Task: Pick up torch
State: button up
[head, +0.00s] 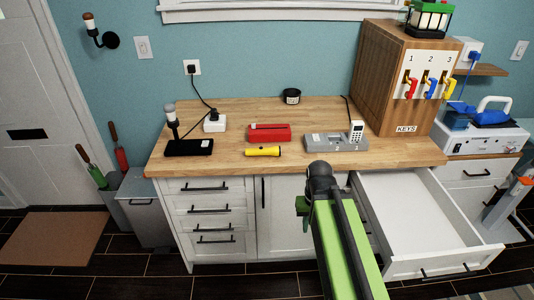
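A yellow torch (263,151) lies on its side near the front edge of the wooden worktop (230,160). A red case (269,132) lies just behind it. My green and black arm reaches up from the bottom of the picture, to the right of the torch. My gripper (302,207) shows only in small part beside the arm's dark end joint, in front of the cabinet and apart from the torch. Its fingers are too small and hidden to tell whether they are open or shut.
A pulled-out drawer (460,262) juts into the floor space at right. On the worktop stand a black lamp base (189,147), a white adapter (215,122), a grey phone unit (335,142) and a key cabinet (380,80). Bare wood surrounds the torch's front and sides.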

aim_at(275, 151)
jog(key=u, duration=0.1)
jog(key=i, duration=0.65)
jog(key=u, duration=1.95)
jog(key=i, duration=0.5)
jog(key=z, duration=0.2)
